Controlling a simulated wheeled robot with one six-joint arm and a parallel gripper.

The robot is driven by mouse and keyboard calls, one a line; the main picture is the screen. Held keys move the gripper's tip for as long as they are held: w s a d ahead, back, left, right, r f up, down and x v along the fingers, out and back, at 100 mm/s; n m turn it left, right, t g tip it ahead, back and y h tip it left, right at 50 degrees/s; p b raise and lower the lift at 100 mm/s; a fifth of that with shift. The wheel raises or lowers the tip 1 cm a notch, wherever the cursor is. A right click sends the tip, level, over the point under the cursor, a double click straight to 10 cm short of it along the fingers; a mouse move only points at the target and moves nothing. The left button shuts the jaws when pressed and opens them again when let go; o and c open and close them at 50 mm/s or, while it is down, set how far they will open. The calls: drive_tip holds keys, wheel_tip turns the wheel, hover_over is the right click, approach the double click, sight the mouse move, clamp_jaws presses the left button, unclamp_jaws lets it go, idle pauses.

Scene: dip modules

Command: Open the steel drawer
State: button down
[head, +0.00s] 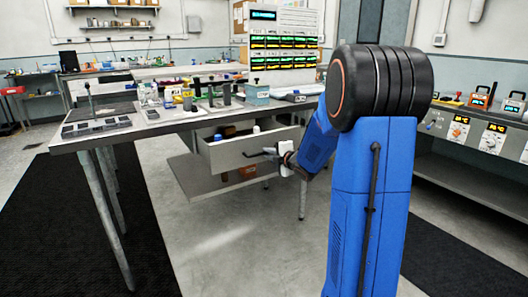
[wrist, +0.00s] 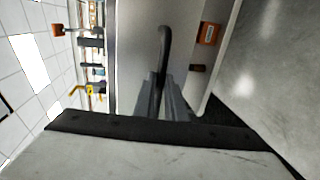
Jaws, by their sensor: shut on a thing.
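The steel drawer (head: 238,155) hangs under the workbench top and stands pulled out, with its inside partly showing from above. In the wrist view its plain front (wrist: 135,40) fills the middle. A dark bar handle (wrist: 165,38) sticks out from that front. My gripper (wrist: 162,88) is shut on the handle; its two fingers lie on either side of the bar. In the head view my gripper (head: 280,153) reaches the drawer front from the right, small and partly hidden by my arm.
The workbench (head: 160,124) carries tools, boxes and small parts. A lower shelf (head: 205,183) hangs below the drawer. A white-capped item (head: 256,129) stands in the drawer. A bench with instruments (head: 460,133) is at the right. The floor before the drawer is clear.

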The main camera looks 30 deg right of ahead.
drive_tip(key=shift+f+v, duration=0.2)
drive_tip(key=shift+v, duration=0.7)
drive_tip(key=shift+f+v, duration=0.15)
drive_tip(key=shift+v, duration=0.7)
drive_tip(key=shift+f+v, duration=0.2)
drive_tip(key=shift+v, duration=0.7)
drive_tip(key=shift+s, duration=0.1)
drive_tip(key=c, duration=1.8)
unclamp_jaws()
drive_tip(key=shift+s, duration=0.1)
drive_tip(key=v, duration=1.7)
drive_tip(key=shift+s, duration=0.1)
